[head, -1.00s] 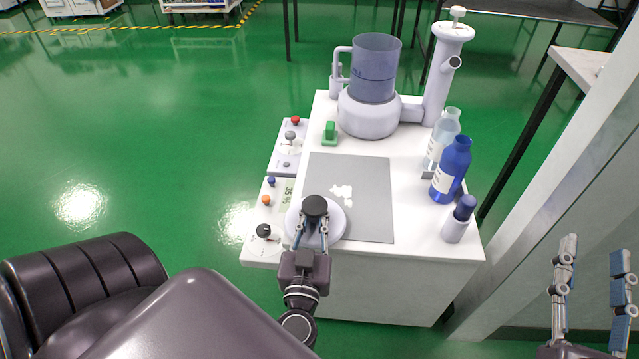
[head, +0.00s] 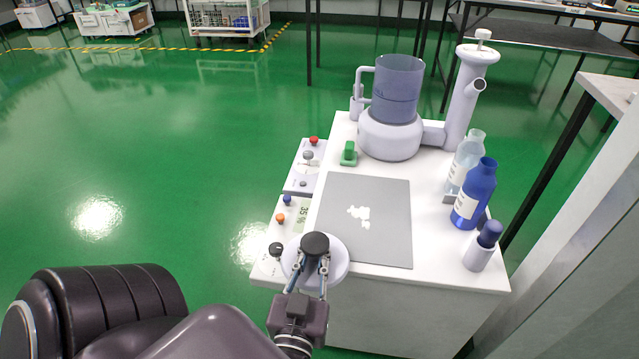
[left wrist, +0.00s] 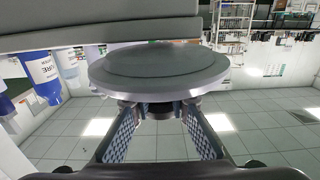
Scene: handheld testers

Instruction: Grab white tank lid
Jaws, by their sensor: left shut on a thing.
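The white tank lid (head: 335,268) is a round disc with a black knob (head: 315,243) on top. It is at the front left corner of the white table, by the grey mat. My left gripper (head: 309,268) is shut on the lid's knob. In the left wrist view the lid (left wrist: 160,72) fills the upper middle, with the gripper fingers (left wrist: 160,112) at its knob. Whether the lid touches the table is hard to tell. The tank (head: 391,125), with a translucent blue-grey cylinder, stands at the table's back. My right gripper is out of the head view.
The grey mat (head: 390,200) has white pieces (head: 358,215) on it. A green item (head: 349,153) stands behind it. A clear bottle (head: 465,160), a blue bottle (head: 473,195) and a blue-capped container (head: 482,248) line the right side. Control panels (head: 300,185) line the left edge.

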